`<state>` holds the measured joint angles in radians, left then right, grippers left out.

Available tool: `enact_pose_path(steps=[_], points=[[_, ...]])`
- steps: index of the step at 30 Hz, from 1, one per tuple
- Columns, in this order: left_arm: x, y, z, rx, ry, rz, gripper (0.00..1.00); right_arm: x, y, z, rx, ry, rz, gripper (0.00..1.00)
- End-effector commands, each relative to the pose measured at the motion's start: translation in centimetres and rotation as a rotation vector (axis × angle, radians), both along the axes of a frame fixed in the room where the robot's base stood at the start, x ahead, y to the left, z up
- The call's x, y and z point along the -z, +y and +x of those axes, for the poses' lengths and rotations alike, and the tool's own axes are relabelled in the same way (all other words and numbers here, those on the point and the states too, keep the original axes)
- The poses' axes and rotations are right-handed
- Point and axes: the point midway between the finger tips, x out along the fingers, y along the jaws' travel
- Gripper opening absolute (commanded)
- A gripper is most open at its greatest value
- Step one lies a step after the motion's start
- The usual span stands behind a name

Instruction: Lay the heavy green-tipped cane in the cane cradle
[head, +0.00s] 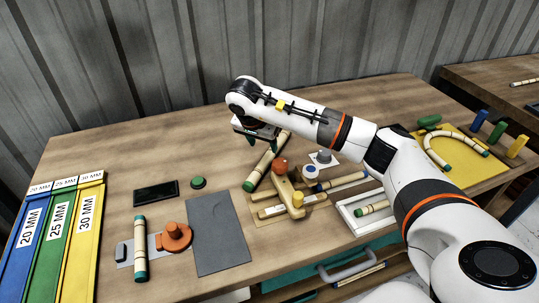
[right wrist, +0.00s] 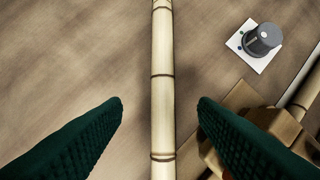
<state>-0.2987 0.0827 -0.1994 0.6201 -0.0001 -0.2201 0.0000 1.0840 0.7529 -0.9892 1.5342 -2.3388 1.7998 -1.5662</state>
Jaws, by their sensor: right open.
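A pale segmented cane (head: 265,167) with a green tip lies slanted near the middle of the table. My right gripper (head: 261,144) is over its far part, open. In the right wrist view the cane (right wrist: 162,60) runs lengthwise between the two dark green fingers, with a gap on each side. Another cane (head: 140,250) with dark green tips lies at the left across a grey plate with an orange knob (head: 175,237). I cannot tell which fixture is the cradle. My left gripper is not in view.
A wooden jig (head: 289,200) with an orange-red knob stands close to the cane's right. A white tray (head: 350,222) holds a cane. A grey mat (head: 217,235), a black panel (head: 156,191) and a green button (head: 198,182) lie left. A yellow board (head: 465,178) bears a bent cane.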

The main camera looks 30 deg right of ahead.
Motion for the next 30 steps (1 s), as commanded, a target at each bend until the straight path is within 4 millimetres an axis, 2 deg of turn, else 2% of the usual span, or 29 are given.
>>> enact_pose_path(steps=[8,16,25,30], points=[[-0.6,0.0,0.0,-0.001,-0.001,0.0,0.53,2.2,-0.7,0.3,-0.002,0.001,0.003,0.54],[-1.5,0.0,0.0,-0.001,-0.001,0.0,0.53,5.7,-2.1,0.9,-0.003,0.001,0.004,0.54],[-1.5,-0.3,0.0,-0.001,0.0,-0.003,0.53,6.2,-2.2,1.0,-0.006,-0.002,0.003,0.54],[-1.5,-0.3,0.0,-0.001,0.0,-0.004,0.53,6.2,-2.2,1.0,-0.005,-0.001,0.003,0.26]])
